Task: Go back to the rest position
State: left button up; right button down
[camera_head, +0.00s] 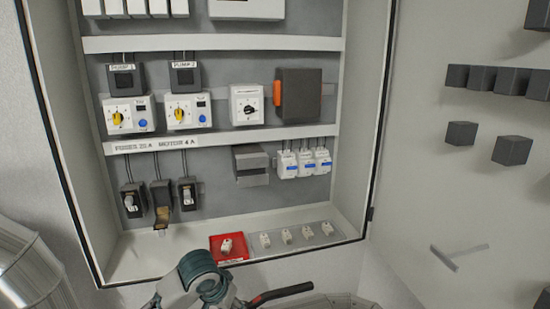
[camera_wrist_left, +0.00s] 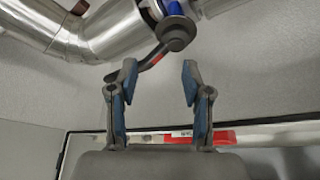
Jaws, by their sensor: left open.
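My left gripper (camera_wrist_left: 159,66) is open and empty in the left wrist view, with its two blue-padded fingers apart. In the head view, a teal and grey part of my arm (camera_head: 200,280) shows at the bottom, in front of the cabinet's lower edge; the fingers cannot be made out there. My right gripper is in neither view.
An open electrical cabinet (camera_head: 355,130) fills the middle. Its floor holds a red tray (camera_head: 238,256) with a white fuse and a grey tray (camera_head: 330,230) with several fuses. A black lever (camera_head: 285,293) and silver pipes (camera_head: 30,265) are close to my arm.

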pick_arm(q)
jog(key=s+d+f+h, duration=0.1)
jog(key=s+f, duration=0.3)
jog(key=f, duration=0.5)
jog(key=s+f+h, duration=0.1)
jog(key=s+f, duration=0.3)
jog(key=f, duration=0.6)
jog(key=s+d+f, duration=0.1)
jog(key=s+f, duration=0.4)
jog(key=f, duration=0.4)
jog(key=s+a+f+n+y, duration=0.1)
jog(key=s+a+f, duration=0.25)
jog(key=s, duration=0.25)
jog(key=s+a+f+y, duration=0.1)
jog(key=s+a+f, duration=0.2)
jog(key=s+a, duration=0.25)
jog(key=s+a+f+n+y, duration=0.1)
jog(key=s+a+f+y, duration=0.15)
jog(key=s, duration=0.45)
notch_tip(320, 180, down, 29)
jog(key=s+g, duration=0.2)
jog(key=s+a+f, duration=0.1)
jog(key=s+f, duration=0.6)
jog(key=s, duration=0.1)
jog(key=s+a+f+g+b, duration=0.1)
jog(key=s+a+f, duration=0.1)
jog(key=s+f, duration=0.6)
jog(key=shift+s+a+f+h, duration=0.15)
jog(key=shift+s+a+h, duration=0.1)
jog(key=shift+h, duration=0.1)
